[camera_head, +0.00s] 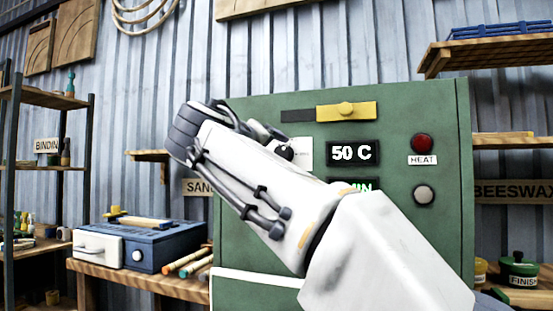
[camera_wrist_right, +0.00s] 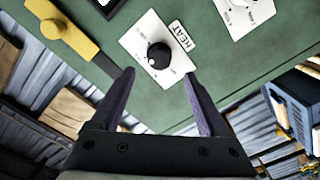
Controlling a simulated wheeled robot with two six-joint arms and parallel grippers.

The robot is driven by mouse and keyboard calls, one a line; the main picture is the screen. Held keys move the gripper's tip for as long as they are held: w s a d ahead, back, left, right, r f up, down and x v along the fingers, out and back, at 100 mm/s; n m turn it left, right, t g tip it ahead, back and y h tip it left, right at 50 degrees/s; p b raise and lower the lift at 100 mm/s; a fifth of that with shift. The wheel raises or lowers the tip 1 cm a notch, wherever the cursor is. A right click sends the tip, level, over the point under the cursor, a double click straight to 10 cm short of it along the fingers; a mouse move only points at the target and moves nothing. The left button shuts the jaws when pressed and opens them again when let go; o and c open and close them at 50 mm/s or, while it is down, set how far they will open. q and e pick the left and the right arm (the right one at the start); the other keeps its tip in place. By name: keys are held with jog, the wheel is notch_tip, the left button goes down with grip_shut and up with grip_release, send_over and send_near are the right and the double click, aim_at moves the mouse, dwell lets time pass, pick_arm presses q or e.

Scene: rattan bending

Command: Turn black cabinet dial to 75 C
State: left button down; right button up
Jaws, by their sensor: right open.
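The black dial (camera_wrist_right: 159,56) sits on a white plate beside a HEAT label (camera_wrist_right: 181,33), with a pale mark on its rim. The plate is on the green cabinet (camera_head: 400,100). The cabinet display (camera_head: 353,153) reads 50 C. My right gripper (camera_wrist_right: 160,74) is open, its two dark fingers spread on either side below the dial. The dial appears just beyond the fingertips, in the gap between them; contact is not visible. In the head view my right arm covers the cabinet's left-middle front and most of a lower green display. My left gripper is not in view.
A yellow latch (camera_head: 346,110) is at the cabinet's top. A red button (camera_head: 422,143) and a grey button (camera_head: 424,194) are at its right. A second dial plate (camera_wrist_right: 243,14) shows partly.

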jog(key=shift+v, duration=1.5)
jog(key=s+f+n+g+y, duration=0.1)
jog(key=s+f+g+y, duration=0.15)
jog(key=f, duration=0.75)
jog(key=s+f+n+g+y, duration=0.1)
jog(key=s+f+n+g, duration=0.15)
jog(key=f, duration=0.75)
jog(key=s+f+n+g+y, duration=0.15)
jog(key=f+g, duration=0.25)
jog(key=f, duration=0.6)
jog(key=s+d+f+m+g+y, duration=0.15)
jog(key=s+d+f+g, duration=0.25)
jog(key=s+f, duration=0.75)
jog(key=s+d+f+m+g, duration=0.2)
jog(key=s+d+f+g, duration=0.2)
jog(key=s+f, duration=0.7)
notch_tip(320, 180, up, 30)
jog(key=s+p, duration=0.1)
jog(key=p, duration=2.9)
jog(key=shift+r, duration=0.2)
